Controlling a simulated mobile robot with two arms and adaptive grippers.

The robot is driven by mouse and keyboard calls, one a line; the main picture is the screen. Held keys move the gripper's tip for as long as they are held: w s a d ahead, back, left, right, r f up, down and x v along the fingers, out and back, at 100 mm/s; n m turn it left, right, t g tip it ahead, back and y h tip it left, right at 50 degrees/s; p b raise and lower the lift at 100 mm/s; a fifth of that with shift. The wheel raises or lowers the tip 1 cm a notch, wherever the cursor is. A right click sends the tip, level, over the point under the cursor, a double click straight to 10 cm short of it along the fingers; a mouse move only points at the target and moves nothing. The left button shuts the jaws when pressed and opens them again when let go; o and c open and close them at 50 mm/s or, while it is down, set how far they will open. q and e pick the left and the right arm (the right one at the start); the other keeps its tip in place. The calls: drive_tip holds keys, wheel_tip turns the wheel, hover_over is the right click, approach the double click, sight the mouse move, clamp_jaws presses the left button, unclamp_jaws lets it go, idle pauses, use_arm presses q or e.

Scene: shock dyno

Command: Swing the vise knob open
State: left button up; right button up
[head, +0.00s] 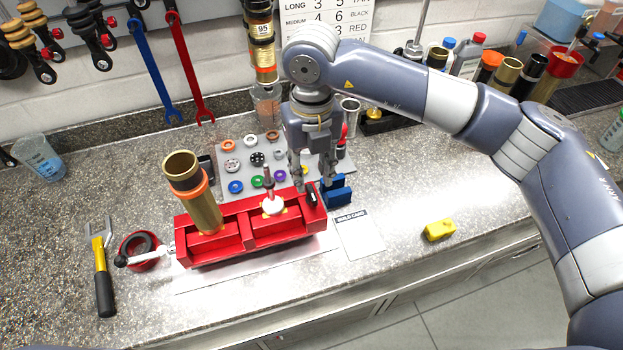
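The red vise (288,239) lies on the counter in the middle of the head view. A gold cylinder (200,210) stands tilted in its left part, and a white piece with a thin shaft (272,204) stands in its right part. A small black knob (311,196) is at the vise's right end. A silver lever with a black ball end (121,261) sticks out at its left end. My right gripper (314,183) points down just above the right end, close to the black knob. Its fingers are apart; contact with the knob cannot be told. My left gripper is out of view.
A grey tray of colored rings (228,185) lies behind the vise. A blue block (340,194) stands beside my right gripper. A yellow block (440,230), build card (358,240) and yellow-black tool (103,275) lie around. The counter's right front is mostly clear.

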sight(312, 192)
wheel_tip(312, 192, down, 5)
drive_tip(key=shift+w+p, duration=0.15)
drive_tip(key=shift+p, duration=0.65)
drive_tip(key=shift+f, duration=0.2)
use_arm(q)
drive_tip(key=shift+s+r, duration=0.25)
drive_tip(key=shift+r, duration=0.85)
use_arm(e)
clamp_jaws()
